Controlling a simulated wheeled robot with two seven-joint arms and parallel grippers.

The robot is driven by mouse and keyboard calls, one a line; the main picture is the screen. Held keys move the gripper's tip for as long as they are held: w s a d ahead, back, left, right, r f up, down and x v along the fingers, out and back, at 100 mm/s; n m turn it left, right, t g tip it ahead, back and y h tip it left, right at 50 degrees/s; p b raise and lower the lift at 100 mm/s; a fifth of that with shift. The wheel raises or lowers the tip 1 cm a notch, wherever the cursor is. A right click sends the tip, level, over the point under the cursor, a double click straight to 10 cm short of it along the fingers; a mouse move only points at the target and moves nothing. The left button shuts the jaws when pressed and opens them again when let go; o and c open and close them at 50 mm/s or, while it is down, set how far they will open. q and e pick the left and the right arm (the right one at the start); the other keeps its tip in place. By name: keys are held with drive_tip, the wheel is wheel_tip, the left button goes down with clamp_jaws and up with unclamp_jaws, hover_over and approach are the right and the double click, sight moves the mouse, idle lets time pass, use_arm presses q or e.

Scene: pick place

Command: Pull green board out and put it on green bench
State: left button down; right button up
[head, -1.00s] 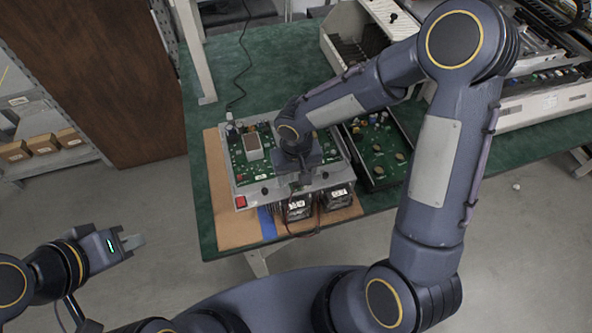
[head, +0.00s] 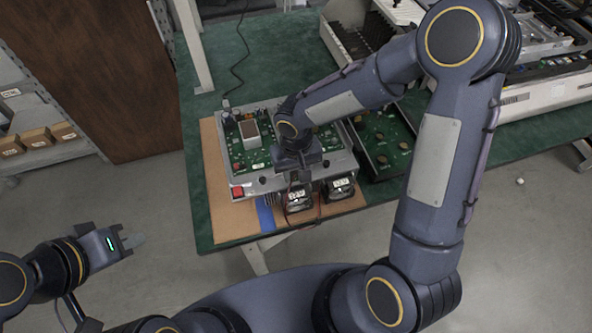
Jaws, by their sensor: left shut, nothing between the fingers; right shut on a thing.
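A green circuit board (head: 246,160) with a brown-topped component lies in a grey metal housing (head: 262,187) on the green bench (head: 225,72). My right arm hides the middle of the board. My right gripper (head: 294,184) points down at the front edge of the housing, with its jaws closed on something. Its fingertips are small and dark, so the exact grip on the board is hard to see. My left gripper (head: 134,240) is shut and empty, over the floor to the left of the bench.
Two fan units (head: 338,187) and loose wires sit at the housing's front, on a brown mat (head: 234,220). A black tray (head: 386,146) with another green board lies right of the housing. A slotted rack (head: 356,35) stands behind.

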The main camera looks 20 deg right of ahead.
drive_tip(key=shift+f, duration=0.1)
drive_tip(key=c, duration=0.3)
drive_tip(key=shift+c, duration=0.2)
drive_tip(key=shift+r, duration=0.2)
drive_tip(key=shift+r+p, duration=0.85)
drive_tip(key=shift+r, duration=0.55)
